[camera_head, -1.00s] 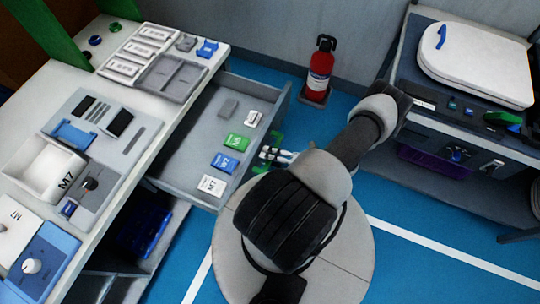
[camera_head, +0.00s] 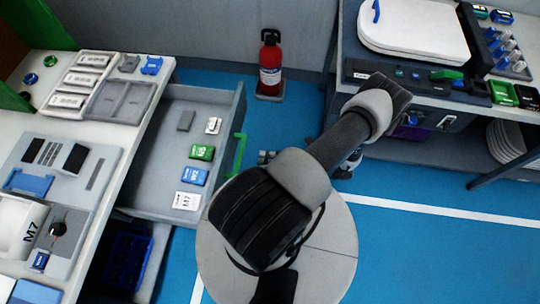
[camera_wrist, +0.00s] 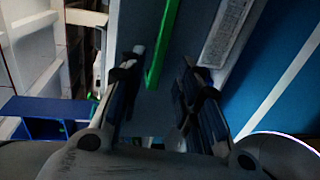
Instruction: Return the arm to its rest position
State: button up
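My arm stretches from the round base toward the upper right in the head view, bends at its far joint and folds back. My gripper is mostly hidden behind the arm there; only small grey parts show on either side of it. In the wrist view my gripper (camera_wrist: 160,72) has its two fingers well apart with nothing held between them. Beyond the gap are the grey drawer front and its green handle (camera_wrist: 162,45). The handle also shows in the head view (camera_head: 237,155), left of my arm; I cannot tell the exact distance to the fingers.
The open drawer (camera_head: 155,200) holds several small labelled boxes. The workbench (camera_head: 135,135) is at left. A fire extinguisher (camera_head: 270,65) stands by the wall. Blue floor (camera_head: 440,245) is clear at lower right.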

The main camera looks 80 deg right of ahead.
jog(key=shift+s+r, duration=0.1)
jog(key=shift+s, duration=0.25)
dwell(0.3)
